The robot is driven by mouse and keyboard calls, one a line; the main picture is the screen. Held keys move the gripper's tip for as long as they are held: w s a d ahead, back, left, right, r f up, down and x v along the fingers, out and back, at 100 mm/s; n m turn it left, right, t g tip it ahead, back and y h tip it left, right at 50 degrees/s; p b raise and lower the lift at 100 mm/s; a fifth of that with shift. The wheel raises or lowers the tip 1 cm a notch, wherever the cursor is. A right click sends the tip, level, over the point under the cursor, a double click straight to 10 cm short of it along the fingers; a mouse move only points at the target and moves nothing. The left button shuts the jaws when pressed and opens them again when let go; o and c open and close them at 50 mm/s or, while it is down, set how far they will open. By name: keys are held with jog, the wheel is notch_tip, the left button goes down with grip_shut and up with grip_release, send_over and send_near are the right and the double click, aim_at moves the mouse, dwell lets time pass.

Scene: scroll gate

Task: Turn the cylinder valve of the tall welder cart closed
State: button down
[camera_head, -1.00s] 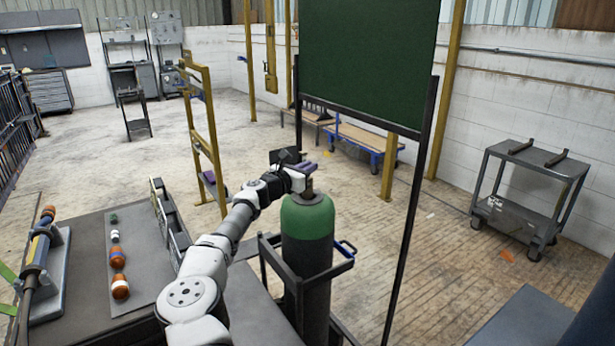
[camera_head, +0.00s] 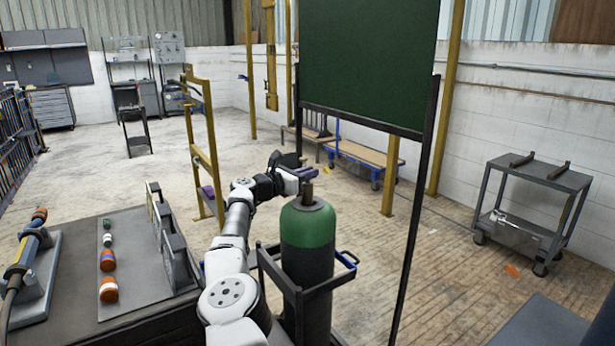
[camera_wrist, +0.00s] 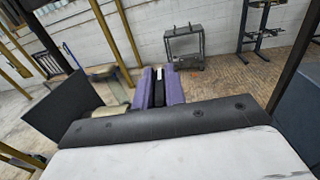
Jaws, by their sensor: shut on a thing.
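The tall welder cart carries an upright gas cylinder (camera_head: 308,226) with a green shoulder and dark body, right of my arm in the head view. Its brownish valve stem (camera_head: 307,193) rises from the top. My gripper (camera_head: 304,173) reaches over the cylinder top at the valve. Its purple fingers also show in the wrist view (camera_wrist: 160,88), close together with a dark strip and a small pale piece between them. The fingers are shut on the valve, whose handle is mostly hidden by them. The cart's dark frame with blue-tipped handle (camera_head: 335,280) surrounds the cylinder.
A dark green screen (camera_head: 365,60) on thin black posts stands just behind the cylinder. A bench (camera_head: 90,325) with orange and white pieces is at left. A grey trolley (camera_head: 535,180) stands at right. Yellow posts (camera_head: 203,150) stand behind; open floor lies between.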

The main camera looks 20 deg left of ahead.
jog(key=shift+r, duration=0.2)
jog(key=c, duration=1.7)
grip_release()
jog(key=shift+o, duration=1.2)
jog(key=shift+w+f, duration=0.1)
